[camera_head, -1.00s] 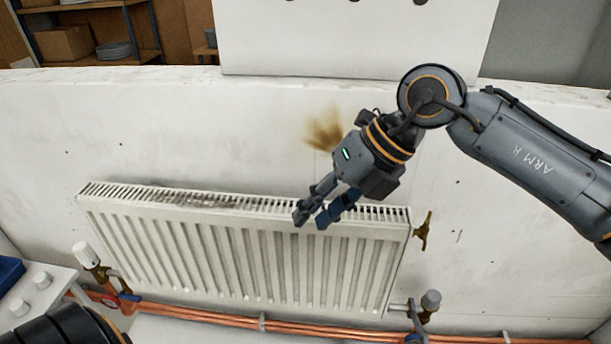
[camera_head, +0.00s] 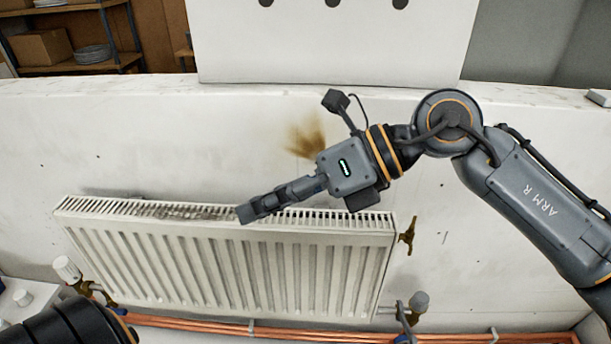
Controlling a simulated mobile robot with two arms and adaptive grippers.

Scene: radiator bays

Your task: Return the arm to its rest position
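My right arm, marked ARM R, comes in from the right. Its gripper (camera_head: 243,214) points left and a little down, in front of the top edge of the white radiator (camera_head: 240,265). The fingers show edge-on, one over the other, so I cannot tell whether they are open or shut. I see nothing hanging from them. The gripper hides a small part of the radiator's top grille. Of my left arm only a dark rounded part shows at the bottom left corner; its gripper is out of view.
A white-capped valve (camera_head: 67,269) is at the radiator's lower left, a grey-capped valve (camera_head: 418,301) at its lower right. A brass bleed valve (camera_head: 408,236) sticks out at the right. Copper pipes (camera_head: 300,333) run below. The wall has a brown stain (camera_head: 306,140).

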